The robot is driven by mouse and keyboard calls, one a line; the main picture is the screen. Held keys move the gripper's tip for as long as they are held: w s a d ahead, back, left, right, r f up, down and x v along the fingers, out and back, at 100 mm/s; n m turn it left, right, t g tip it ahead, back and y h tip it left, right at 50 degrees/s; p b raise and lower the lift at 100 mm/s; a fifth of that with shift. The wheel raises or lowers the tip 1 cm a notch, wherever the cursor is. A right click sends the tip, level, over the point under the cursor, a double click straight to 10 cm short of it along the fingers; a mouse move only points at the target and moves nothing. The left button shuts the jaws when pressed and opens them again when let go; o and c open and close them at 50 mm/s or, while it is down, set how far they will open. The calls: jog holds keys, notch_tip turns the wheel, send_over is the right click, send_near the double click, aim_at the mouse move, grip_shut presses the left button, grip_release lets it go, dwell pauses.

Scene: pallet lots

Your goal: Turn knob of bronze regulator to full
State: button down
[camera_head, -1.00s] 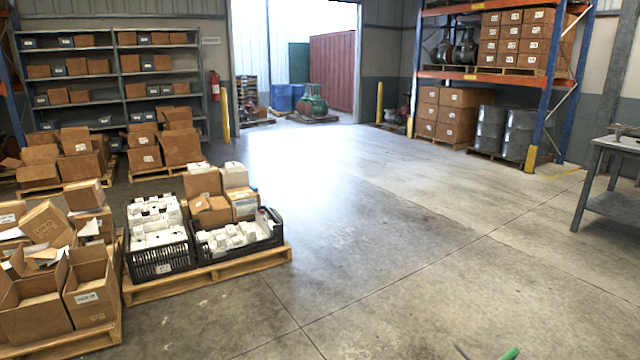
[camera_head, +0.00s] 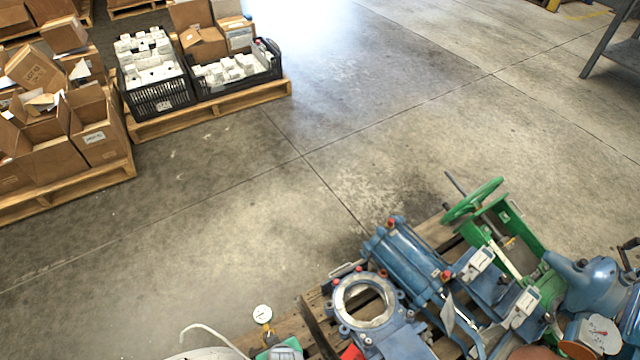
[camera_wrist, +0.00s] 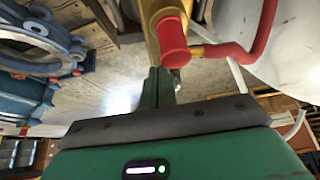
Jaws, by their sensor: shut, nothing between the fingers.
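In the wrist view a brass-yellow body (camera_wrist: 158,12) with a red cylindrical knob (camera_wrist: 174,42) is close in front of my gripper (camera_wrist: 160,78). It looks like the bronze regulator, but I cannot be sure. The gripper's narrow green fingers are shut and empty, pointing toward the knob; I cannot tell whether they touch it. In the head view a small white dial gauge (camera_head: 262,313) on a brass-coloured fitting stands at the bottom edge, beside a green part that seems to be my gripper (camera_head: 282,349). The knob's setting is not readable.
A red bent bar (camera_wrist: 262,38) and a pale rounded tank (camera_wrist: 232,20) are right of the knob. Blue valve bodies (camera_head: 400,262) and a green handwheel (camera_head: 473,200) crowd a wooden pallet at the lower right.

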jog(key=shift+w+d, duration=0.15)
jog(key=shift+d+r, duration=0.1)
dwell(0.4)
